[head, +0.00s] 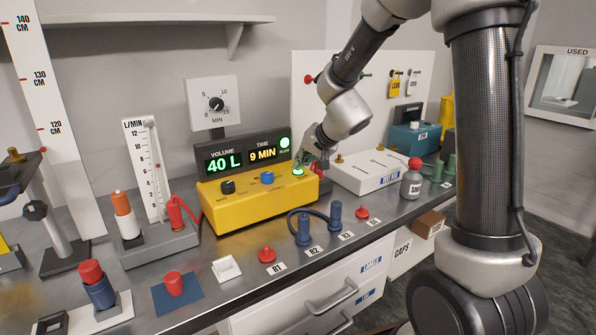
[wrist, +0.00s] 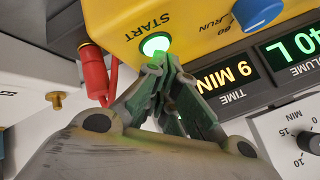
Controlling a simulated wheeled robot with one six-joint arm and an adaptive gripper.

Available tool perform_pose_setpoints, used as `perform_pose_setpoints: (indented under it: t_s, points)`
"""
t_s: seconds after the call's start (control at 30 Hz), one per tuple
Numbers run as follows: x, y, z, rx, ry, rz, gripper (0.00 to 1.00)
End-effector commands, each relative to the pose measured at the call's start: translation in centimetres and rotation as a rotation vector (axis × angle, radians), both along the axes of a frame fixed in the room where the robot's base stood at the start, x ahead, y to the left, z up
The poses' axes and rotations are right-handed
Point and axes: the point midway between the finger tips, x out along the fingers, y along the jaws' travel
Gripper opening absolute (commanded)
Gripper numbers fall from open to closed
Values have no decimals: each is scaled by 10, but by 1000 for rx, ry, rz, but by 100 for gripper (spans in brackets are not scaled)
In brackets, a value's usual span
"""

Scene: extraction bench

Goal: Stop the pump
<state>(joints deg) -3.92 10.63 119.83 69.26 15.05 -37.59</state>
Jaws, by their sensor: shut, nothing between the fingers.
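The yellow pump box (head: 255,205) stands on the bench with a black knob (head: 227,187) and a blue knob (head: 267,178) on its top. A lit green button (head: 298,171) sits at its right end; the wrist view shows the same button (wrist: 155,43) beside the word START. My gripper (head: 301,160) is shut and empty, its fingertips right at this button; I cannot tell whether they touch it.
A flow meter (head: 147,165) with a red fitting (head: 175,213) stands left of the pump. A dial timer (head: 213,103) is behind. Red caps and blue fittings (head: 335,212) line the front edge.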

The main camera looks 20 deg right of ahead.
Motion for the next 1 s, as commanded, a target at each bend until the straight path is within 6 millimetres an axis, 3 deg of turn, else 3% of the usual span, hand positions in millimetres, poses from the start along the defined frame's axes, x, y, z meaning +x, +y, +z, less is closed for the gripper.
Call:
perform_pose_setpoints:
  t_s: [0.37,0.7,1.0]
  points:
    - [0,0,-1,0,1,1,0]
    - [0,0,14,-1,-1,2,0]
    - [0,0,15,-1,0,1,0]
